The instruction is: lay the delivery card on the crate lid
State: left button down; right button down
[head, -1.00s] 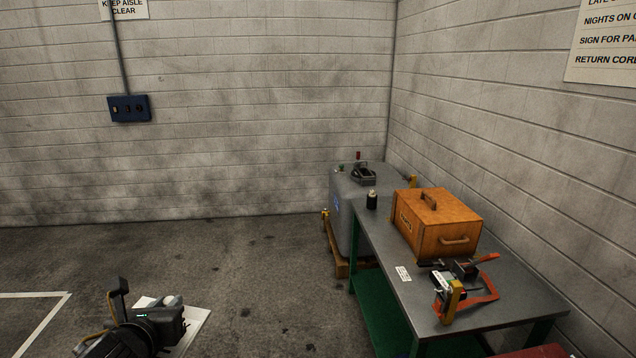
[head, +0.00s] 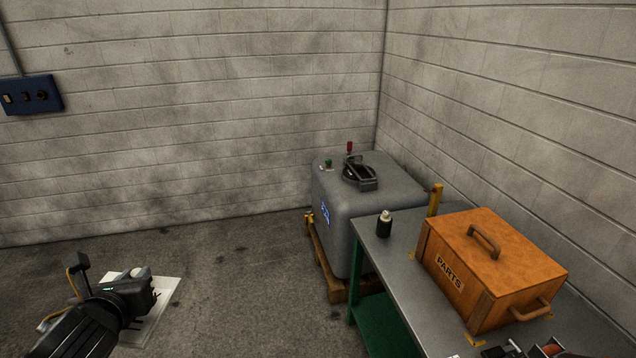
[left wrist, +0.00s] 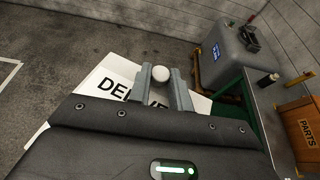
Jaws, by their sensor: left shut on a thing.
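The delivery card (head: 160,308) is a white sheet with large black lettering, partly hidden by my gripper. My left gripper (head: 150,284) is shut on the card at the lower left of the head view, out over the floor and well away from the table. In the left wrist view the card (left wrist: 97,78) spreads beyond the fingers (left wrist: 161,82), with a round whitish knob between them. The orange wooden crate (head: 458,284), marked PARTS, stands on the table at the right. Its lid (head: 520,258) is closed, with a handle in the middle and clear surface around it. My right gripper is not in view.
The grey metal table (head: 408,300) has a small dark bottle (head: 384,224) at its far left corner. A grey tank (head: 350,200) on a wooden pallet stands behind it. Dark and red items (head: 548,349) lie at the table's near side. The floor between card and table is clear.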

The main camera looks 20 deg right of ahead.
aim_at(511, 237)
jog(key=i, duration=3.25)
jog(key=z, duration=4.9)
jog(key=i, duration=0.5)
jog(key=u, duration=0.05)
